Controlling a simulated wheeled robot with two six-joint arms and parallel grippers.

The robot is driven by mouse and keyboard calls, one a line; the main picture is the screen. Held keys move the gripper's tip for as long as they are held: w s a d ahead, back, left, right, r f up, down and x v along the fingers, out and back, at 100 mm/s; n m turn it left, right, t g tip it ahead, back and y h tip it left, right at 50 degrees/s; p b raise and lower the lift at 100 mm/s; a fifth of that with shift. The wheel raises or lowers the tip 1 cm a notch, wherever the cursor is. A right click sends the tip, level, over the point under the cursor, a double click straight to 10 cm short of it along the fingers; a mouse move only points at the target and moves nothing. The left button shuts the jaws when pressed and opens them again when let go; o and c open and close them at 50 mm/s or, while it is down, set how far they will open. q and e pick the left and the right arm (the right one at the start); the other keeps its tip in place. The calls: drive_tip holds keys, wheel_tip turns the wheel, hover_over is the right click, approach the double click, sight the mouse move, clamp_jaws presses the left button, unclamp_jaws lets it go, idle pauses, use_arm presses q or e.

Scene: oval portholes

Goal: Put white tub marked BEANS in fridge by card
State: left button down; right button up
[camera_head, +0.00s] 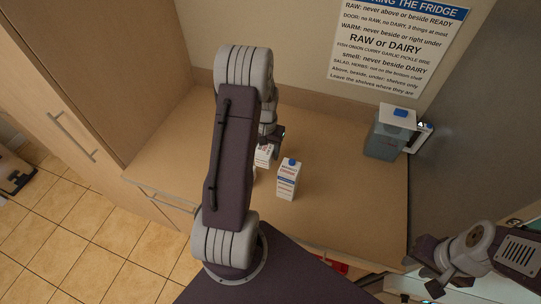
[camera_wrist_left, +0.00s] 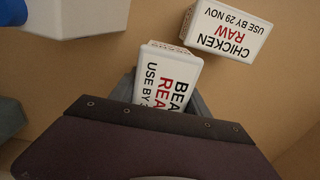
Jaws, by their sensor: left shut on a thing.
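The white tub marked BEANS (camera_wrist_left: 172,75) stands between the fingers of my left gripper (camera_wrist_left: 165,95), which is shut on it. Its label is partly cut off by the gripper. In the head view the tub (camera_head: 264,155) shows beside my left arm, on the counter or very close to it, with the left gripper (camera_head: 270,136) just behind it. The card (camera_head: 392,45) with fridge rules hangs on the back wall; its top is cut off. The fridge interior is not in view. My right gripper (camera_head: 422,272) is at the lower right, its fingers apart and empty.
A white tub marked CHICKEN RAW (camera_wrist_left: 228,32) stands close beside the beans. A blue-capped white carton (camera_head: 288,180) stands to the right. The right part of the counter (camera_head: 345,205) is clear.

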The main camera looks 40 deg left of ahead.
use_arm(q)
drive_tip(key=shift+f, duration=0.65)
drive_tip(key=shift+w+f, duration=0.25)
drive_tip(key=shift+f, duration=0.35)
wheel_tip(320, 180, down, 3)
drive_tip(key=shift+r+p, duration=0.1)
drive_tip(key=shift+p, duration=0.3)
drive_tip(key=shift+f, duration=0.35)
drive_tip(key=shift+s, duration=0.1)
drive_tip(key=shift+f, duration=0.1)
drive_tip(key=shift+f, duration=0.15)
drive_tip(key=c, duration=0.5)
unclamp_jaws()
